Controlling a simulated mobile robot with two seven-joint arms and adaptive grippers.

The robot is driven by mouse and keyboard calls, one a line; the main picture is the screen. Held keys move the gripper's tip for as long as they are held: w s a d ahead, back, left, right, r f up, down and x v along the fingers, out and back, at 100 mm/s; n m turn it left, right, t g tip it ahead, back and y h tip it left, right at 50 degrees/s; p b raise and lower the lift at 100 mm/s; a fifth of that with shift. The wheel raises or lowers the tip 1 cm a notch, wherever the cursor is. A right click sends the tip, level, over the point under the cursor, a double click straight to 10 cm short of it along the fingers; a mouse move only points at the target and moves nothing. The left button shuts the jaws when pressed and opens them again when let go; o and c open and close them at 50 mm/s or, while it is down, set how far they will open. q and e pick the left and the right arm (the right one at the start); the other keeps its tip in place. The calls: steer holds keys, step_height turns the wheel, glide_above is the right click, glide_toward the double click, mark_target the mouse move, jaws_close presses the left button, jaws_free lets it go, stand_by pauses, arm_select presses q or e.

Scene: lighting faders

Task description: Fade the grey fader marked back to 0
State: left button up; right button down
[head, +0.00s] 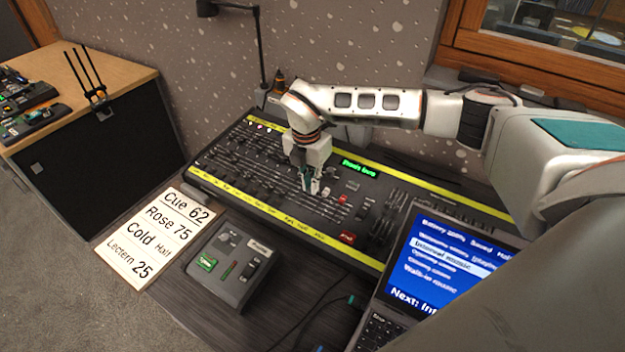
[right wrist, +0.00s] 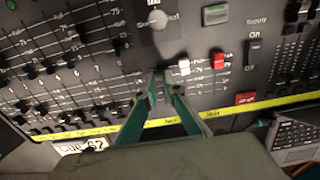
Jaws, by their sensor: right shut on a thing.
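The lighting desk (head: 262,189) is a dark console with rows of sliding faders and a yellow label strip along its near edge. My right gripper (head: 313,188) reaches down onto its right-middle part. In the right wrist view its green fingertips (right wrist: 160,78) are shut on a small fader cap, mostly hidden between them. The cap's colour and the scale beside it are hard to make out. A white fader (right wrist: 184,67) and a red fader (right wrist: 218,62) stand just right of the fingers. The strip's words under the fingers are too blurred to read. My left gripper is not in view.
A cue card (head: 152,238) reads Cue 62, Rose 75, Cold Half, Lectern 25. A small grey control box (head: 232,268) stands in front of the desk. A laptop (head: 440,262) is at the right, near my arm. A lamp (head: 262,60) stands behind.

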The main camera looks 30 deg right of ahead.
mark_target(302, 204)
steer(key=shift+s+a+f+p, duration=0.15)
steer(key=shift+s+a, duration=0.25)
steer(key=shift+a, duration=0.3)
steer(key=shift+s+a+p, duration=0.2)
steer(key=shift+s+a, duration=0.25)
steer(key=shift+a, duration=0.25)
steer(key=shift+s+a+f+p, duration=0.15)
steer(key=shift+s+a, duration=0.25)
steer(key=shift+a, duration=0.3)
steer(key=c, duration=2.4)
jaws_free()
steer(key=shift+r, duration=0.1)
steer(key=shift+r, duration=0.1)
steer(key=shift+r+p, duration=0.95)
steer(key=shift+r, duration=0.25)
step_height(302, 204, up, 12)
steer(key=shift+s+a, duration=0.25)
steer(key=shift+a, duration=0.15)
